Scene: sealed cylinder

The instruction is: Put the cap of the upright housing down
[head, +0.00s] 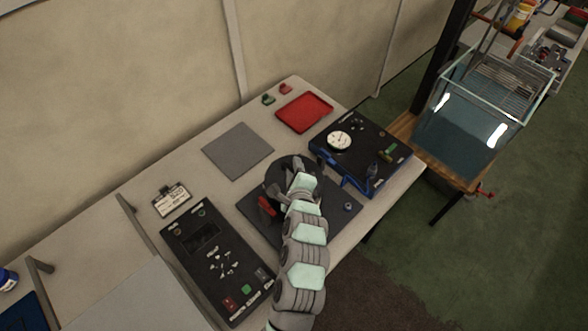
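My arm reaches up from the bottom of the head view, and my gripper (299,180) is over the far part of a dark grey work mat (331,206). Its fingers are too small and too covered by my own wrist to show whether they are open or shut. A dark rounded part (277,170) shows just behind and left of it; I cannot tell whether this is the housing, its cap or a fixture. A red part (266,204) sticks out left of my wrist. The upright housing and its cap cannot be clearly made out.
A black tool panel (190,235) lies left of the mat, and a black tray with a white dial gauge (339,140) lies right. A grey mat (238,150) and red tray (304,112) lie behind. A water-filled glass tank (465,125) stands beyond the table's right end.

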